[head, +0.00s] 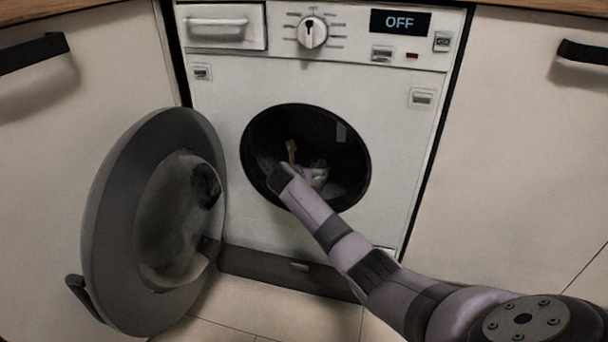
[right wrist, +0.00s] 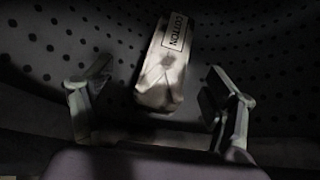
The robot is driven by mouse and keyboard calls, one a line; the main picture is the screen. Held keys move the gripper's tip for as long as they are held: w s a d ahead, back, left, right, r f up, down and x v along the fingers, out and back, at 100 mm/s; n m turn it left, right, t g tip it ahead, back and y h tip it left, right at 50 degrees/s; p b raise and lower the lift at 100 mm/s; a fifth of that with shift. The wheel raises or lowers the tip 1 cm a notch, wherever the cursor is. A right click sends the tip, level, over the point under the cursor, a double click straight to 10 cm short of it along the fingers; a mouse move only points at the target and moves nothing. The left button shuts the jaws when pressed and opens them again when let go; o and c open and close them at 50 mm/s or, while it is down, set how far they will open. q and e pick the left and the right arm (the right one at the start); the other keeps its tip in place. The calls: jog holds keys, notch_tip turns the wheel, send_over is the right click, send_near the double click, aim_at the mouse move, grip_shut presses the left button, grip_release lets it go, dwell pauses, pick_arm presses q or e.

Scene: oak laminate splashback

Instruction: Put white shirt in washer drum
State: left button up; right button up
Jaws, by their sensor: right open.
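My right arm reaches through the opening, so my right gripper (head: 304,160) is inside the drum. In the right wrist view, the gripper (right wrist: 158,75) is open, with its fingers spread apart. The white shirt (right wrist: 160,75), a folded pale bundle with a "COTTON" label, lies inside the drum between and beyond the fingers, apart from both. Behind it is the perforated drum wall (right wrist: 55,45). In the head view, the shirt is hard to tell from the gripper. My left gripper is not in view.
The washer door (head: 112,235) is swung wide open to the left. Cabinet doors stand on both sides, with black handles (head: 30,52). The tiled floor (head: 290,315) below is clear.

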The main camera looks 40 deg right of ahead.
jog(key=v, duration=1.2)
jog(key=shift+f, duration=0.1)
dwell(0.4)
